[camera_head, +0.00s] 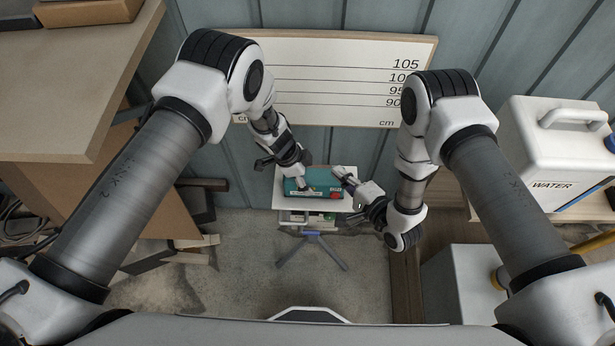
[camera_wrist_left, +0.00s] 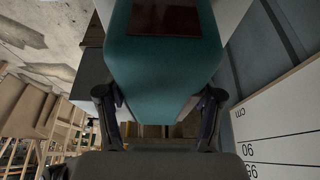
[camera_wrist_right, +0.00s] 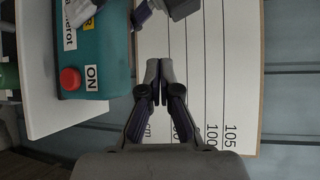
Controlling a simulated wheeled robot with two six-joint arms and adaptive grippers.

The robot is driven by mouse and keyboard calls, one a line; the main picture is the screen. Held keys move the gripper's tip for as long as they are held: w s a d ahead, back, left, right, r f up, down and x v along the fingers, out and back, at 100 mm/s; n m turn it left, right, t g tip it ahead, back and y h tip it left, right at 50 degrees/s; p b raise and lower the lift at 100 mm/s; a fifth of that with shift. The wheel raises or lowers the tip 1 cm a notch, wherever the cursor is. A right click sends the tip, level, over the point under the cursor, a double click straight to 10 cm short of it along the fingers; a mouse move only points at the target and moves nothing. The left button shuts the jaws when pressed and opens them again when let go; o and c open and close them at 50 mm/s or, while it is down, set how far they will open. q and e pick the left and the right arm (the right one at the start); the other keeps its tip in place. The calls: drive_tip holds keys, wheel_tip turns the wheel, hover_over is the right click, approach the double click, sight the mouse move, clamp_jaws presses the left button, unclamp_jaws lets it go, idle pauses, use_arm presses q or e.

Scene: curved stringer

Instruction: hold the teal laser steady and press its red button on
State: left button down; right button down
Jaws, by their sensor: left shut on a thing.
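The teal laser (camera_head: 318,181) lies on a small white stand (camera_head: 287,203). Its red button (camera_head: 336,195) is at the box's right front. My right gripper (camera_head: 343,177) is just right of the laser. In the right wrist view its fingertips (camera_wrist_right: 160,68) are together and empty, apart from the button.
A white board (camera_head: 340,60) marked in cm leans on the grey wall behind the stand. A wooden table (camera_head: 70,90) is at left. A white water container (camera_head: 555,150) stands at right. Bare floor surrounds the stand's tripod legs (camera_head: 312,248).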

use_arm(q)
drive_tip(key=shift+s+r, duration=0.1)
use_arm(e)
drive_tip(key=s+f+m+g+h, duration=0.1)
drive_tip(key=s+f+m+g, duration=0.1)
drive_tip(key=s+f, duration=1)
approach(325, 196)
drive_tip(key=shift+n, duration=0.3)
drive_tip(key=shift+x, duration=2.1)
drive_tip(key=shift+s+a+f, duration=0.1)
drive_tip(key=shift+a, duration=0.05)
drive_tip(key=shift+w, duration=0.35)
drive_tip(key=shift+s, duration=0.45)
